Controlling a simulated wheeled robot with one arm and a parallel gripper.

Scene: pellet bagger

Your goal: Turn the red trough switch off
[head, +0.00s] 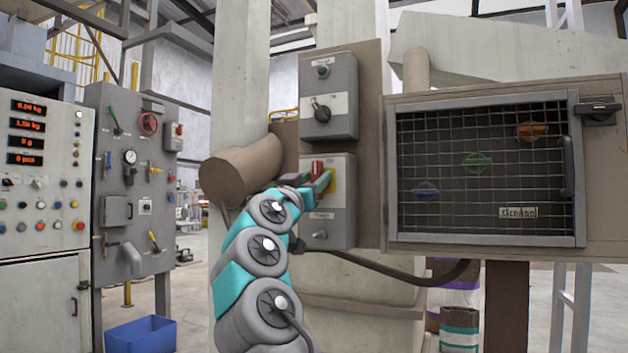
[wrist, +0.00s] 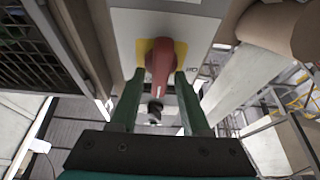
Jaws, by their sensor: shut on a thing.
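The red trough switch (head: 317,168) is a rotary handle on a yellow plate, on the front of the lower grey box (head: 341,225). In the wrist view the red handle (wrist: 160,62) runs nearly straight down the picture from the yellow plate (wrist: 180,50). My gripper (head: 322,184) is at the switch, with its green fingers on either side of the handle. In the wrist view my gripper (wrist: 159,75) is shut on the handle. The fingers hide part of the switch and its label in the head view.
An upper grey box with a black rotary knob (head: 320,109) sits just above. A small black knob (head: 320,235) is below the switch. A mesh-fronted cabinet (head: 488,240) stands right, and a brown cylinder (head: 238,172) juts out left. Control panels (head: 40,185) are farther left.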

